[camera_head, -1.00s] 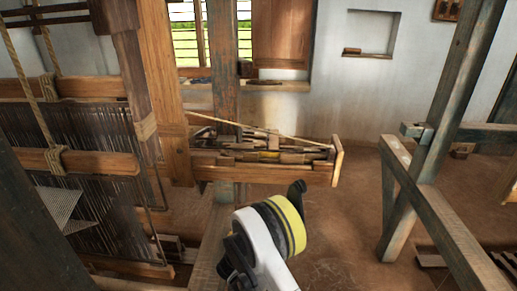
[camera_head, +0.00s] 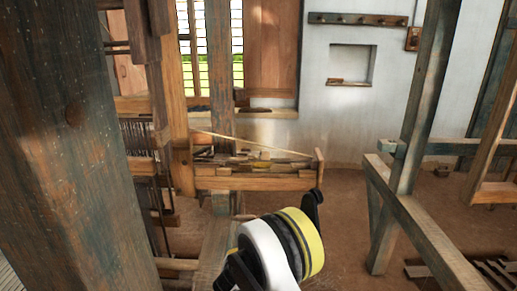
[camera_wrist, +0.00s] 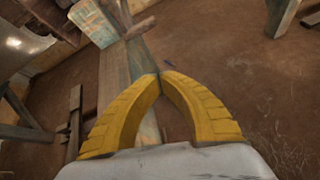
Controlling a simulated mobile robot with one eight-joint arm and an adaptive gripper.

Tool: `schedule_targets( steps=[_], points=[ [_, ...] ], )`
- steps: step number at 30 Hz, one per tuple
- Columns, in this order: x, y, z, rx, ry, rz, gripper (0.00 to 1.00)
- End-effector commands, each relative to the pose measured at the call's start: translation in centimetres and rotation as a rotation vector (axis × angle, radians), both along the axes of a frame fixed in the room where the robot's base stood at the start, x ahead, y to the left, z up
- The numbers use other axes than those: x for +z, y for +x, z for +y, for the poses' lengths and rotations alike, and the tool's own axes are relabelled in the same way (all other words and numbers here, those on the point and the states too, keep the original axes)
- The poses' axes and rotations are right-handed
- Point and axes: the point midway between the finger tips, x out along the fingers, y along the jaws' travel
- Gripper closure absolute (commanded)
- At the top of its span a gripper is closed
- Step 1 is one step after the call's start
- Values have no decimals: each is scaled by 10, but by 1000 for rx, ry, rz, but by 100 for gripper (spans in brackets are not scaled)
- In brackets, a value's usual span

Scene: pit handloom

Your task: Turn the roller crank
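My gripper (camera_wrist: 160,75) shows in the wrist view as two curved yellow fingers. Their tips meet, with nothing visible held between them. Behind the tips lies a worn wooden beam (camera_wrist: 118,82), with a short wooden piece (camera_wrist: 140,29) crossing near its far end; I cannot tell if that is part of a crank. In the head view my white and yellow arm is at the bottom centre, and the fingers cannot be made out. No roller crank can be clearly identified in either view. Part of the loom (camera_head: 138,137), with its dark threads, shows at the left, mostly hidden.
A thick dark post (camera_head: 75,130) blocks the left of the head view. A wooden tray (camera_head: 255,183) of tools stands beyond my arm. A weathered frame (camera_head: 410,212) stands at the right. Bare earthen floor (camera_head: 338,235) lies between.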

Motion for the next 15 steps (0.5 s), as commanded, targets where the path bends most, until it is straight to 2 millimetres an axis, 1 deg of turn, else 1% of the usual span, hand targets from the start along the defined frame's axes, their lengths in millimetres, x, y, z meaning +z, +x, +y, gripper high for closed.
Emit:
schedule_targets(
  steps=[1, 5, 8, 11, 12, 14, 15],
  points=[
    [12, 1, -6, -28, 36, 6, 100],
    [45, 2, -24, -118, 160, 23, 100],
    [77, -2, -43, -211, 281, 38, 100],
    [117, -12, -70, -338, 440, 56, 100],
    [135, -18, -83, -397, 514, 63, 100],
    [159, -30, -101, -489, 626, 71, 100],
    [175, -40, -113, -551, 699, 77, 100]
  ],
)
